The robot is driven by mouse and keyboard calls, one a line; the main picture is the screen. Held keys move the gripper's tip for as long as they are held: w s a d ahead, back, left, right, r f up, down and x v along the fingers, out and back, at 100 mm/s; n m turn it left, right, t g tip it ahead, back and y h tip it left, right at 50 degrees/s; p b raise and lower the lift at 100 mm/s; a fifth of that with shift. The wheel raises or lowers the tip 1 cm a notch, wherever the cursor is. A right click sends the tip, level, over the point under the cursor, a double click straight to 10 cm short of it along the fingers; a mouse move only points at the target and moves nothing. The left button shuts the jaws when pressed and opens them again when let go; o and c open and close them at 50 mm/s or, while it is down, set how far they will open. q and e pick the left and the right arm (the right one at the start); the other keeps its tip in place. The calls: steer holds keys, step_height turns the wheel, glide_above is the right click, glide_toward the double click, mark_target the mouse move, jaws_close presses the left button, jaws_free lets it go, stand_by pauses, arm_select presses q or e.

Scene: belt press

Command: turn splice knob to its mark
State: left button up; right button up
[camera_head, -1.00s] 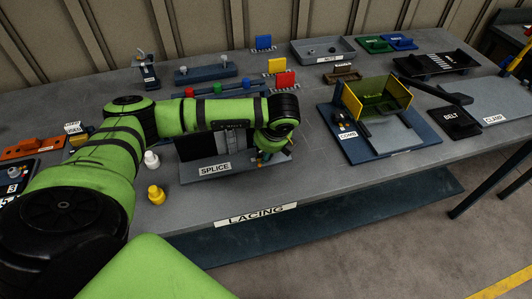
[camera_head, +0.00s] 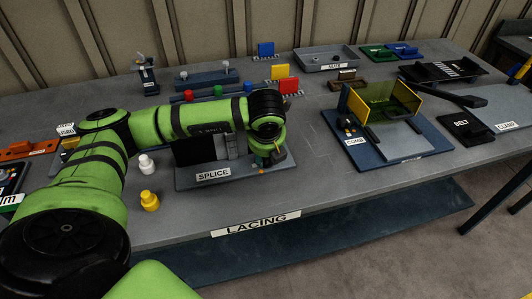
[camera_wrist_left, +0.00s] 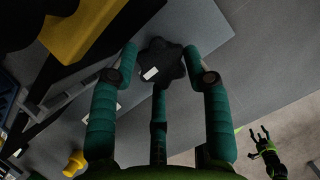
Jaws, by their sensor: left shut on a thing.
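The splice knob (camera_wrist_left: 163,60) is dark and lobed, with a white mark on its near left side in the left wrist view. My left gripper (camera_wrist_left: 160,62) has its teal fingers around it, two at the sides and one at the near side, shut on it. In the head view my left gripper (camera_head: 271,154) is low over the right end of the splice fixture (camera_head: 245,178); it largely hides the knob there. My right gripper (camera_wrist_left: 261,136) appears small and open in the left wrist view.
White (camera_head: 146,163) and yellow (camera_head: 150,200) knobs stand left of the fixture. A blue board with a yellow guard (camera_head: 352,105) lies to its right. Red, yellow and blue blocks stand behind. Bare table lies between the fixture and the blue board.

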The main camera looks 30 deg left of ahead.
arm_select(q)
steer(key=shift+s+d+f, duration=0.15)
steer(key=shift+d+f, duration=0.05)
steer(key=shift+d, duration=0.05)
steer(key=o, duration=1.1)
steer(key=shift+r, duration=0.15)
steer(key=shift+a, duration=0.15)
